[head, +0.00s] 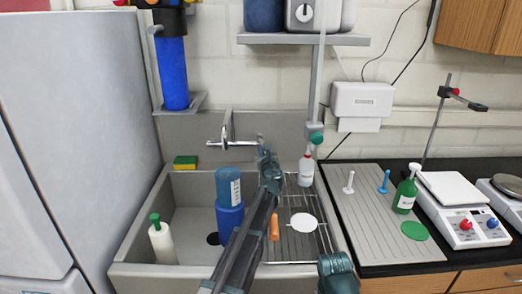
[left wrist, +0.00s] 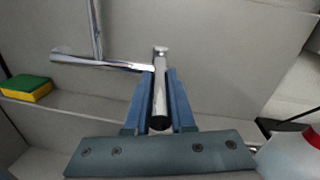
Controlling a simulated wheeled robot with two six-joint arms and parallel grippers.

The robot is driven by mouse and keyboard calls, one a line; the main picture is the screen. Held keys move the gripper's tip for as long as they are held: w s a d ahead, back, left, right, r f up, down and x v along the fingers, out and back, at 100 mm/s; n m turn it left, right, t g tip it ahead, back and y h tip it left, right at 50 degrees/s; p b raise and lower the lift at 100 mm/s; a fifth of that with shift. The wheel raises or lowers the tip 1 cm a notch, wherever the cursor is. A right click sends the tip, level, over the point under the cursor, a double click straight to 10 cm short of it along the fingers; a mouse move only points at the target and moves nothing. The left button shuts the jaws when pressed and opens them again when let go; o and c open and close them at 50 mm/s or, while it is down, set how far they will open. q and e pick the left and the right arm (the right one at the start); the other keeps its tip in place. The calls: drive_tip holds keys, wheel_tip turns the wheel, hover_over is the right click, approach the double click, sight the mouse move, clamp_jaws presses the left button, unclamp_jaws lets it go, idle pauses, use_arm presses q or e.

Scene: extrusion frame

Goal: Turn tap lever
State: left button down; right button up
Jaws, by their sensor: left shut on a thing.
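The chrome tap (head: 226,138) is on the back wall above the sink. In the left wrist view its pipe (left wrist: 95,60) runs across to the lever (left wrist: 160,95), a short chrome rod with a dark end. My left gripper (head: 268,172) reaches over the sink to the right side of the tap. In the left wrist view the left gripper (left wrist: 160,112) has one blue finger on each side of the lever and is shut on it. In the head view the gripper hides most of the lever.
A red-capped spray bottle (head: 306,168) stands close right of the gripper. A draining board (head: 375,225) lies to the right.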

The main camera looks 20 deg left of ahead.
use_arm(q)
drive_tip(key=shift+w+d+n+g+y, duration=0.55)
drive_tip(key=shift+d+n+g+y, duration=0.15)
drive_tip(key=shift+n+g+y, duration=0.45)
drive_tip(key=shift+w+d+n+g+y, duration=0.6)
drive_tip(key=shift+d+n+g+y, duration=0.2)
drive_tip(key=shift+y, duration=0.5)
drive_tip(key=shift+w+d+n+g+y, duration=0.6)
drive_tip(key=shift+n+g+y, duration=0.4)
drive_tip(key=shift+y, duration=0.25)
drive_tip(key=c, duration=0.8)
unclamp_jaws()
drive_tip(key=shift+o, duration=0.2)
drive_tip(key=shift+s, duration=0.1)
